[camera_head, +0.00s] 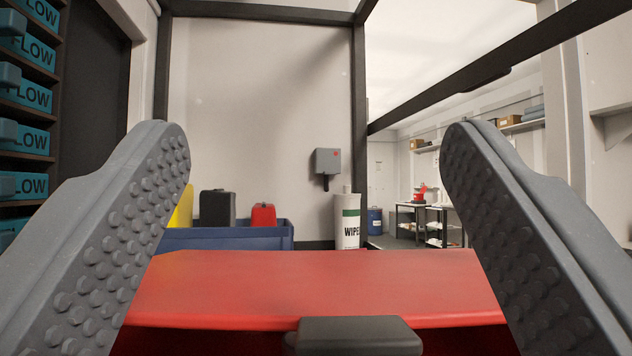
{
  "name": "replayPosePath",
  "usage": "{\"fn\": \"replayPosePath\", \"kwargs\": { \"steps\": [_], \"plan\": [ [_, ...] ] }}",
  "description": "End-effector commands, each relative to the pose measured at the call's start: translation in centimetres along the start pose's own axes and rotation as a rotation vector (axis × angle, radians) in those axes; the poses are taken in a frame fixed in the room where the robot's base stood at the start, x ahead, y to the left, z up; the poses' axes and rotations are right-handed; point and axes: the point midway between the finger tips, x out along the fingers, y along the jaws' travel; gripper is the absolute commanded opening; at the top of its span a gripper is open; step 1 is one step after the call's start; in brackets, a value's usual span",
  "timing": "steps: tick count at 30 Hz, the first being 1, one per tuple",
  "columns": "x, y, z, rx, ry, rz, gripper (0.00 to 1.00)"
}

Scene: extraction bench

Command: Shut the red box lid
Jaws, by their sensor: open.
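A red box (220,285) fills the bottom middle of the view, close in front of me. Its broad red upper surface slopes or lies flat, and I cannot tell how far open the lid is. A dark grey block, perhaps a latch or handle (358,337), sits at its near edge. My gripper (315,150) is open and empty, with one studded grey finger on each side of the view. The red surface shows between the fingers, and no contact is visible. The lower part of the box is cut off.
Behind the box is a blue bin (225,238) with yellow, black and red containers. A white wipes canister (347,222) stands right of it. Dark frame bars cross the upper right. Blue FLOW boxes (30,95) fill a rack at far left.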

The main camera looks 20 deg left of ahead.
Motion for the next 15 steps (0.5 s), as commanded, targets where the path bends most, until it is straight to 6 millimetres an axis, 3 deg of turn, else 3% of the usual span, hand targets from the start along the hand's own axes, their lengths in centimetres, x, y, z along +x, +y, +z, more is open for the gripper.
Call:
{"fn": "replayPosePath", "kwargs": {
  "steps": [8, 15],
  "plan": [
    [-2.8, -1.1, -2.9, -0.003, 0.002, -0.001, 0.67],
    [-4.4, -1.6, -4.2, -0.002, 0.005, 0.0, 0.67]
  ]
}}
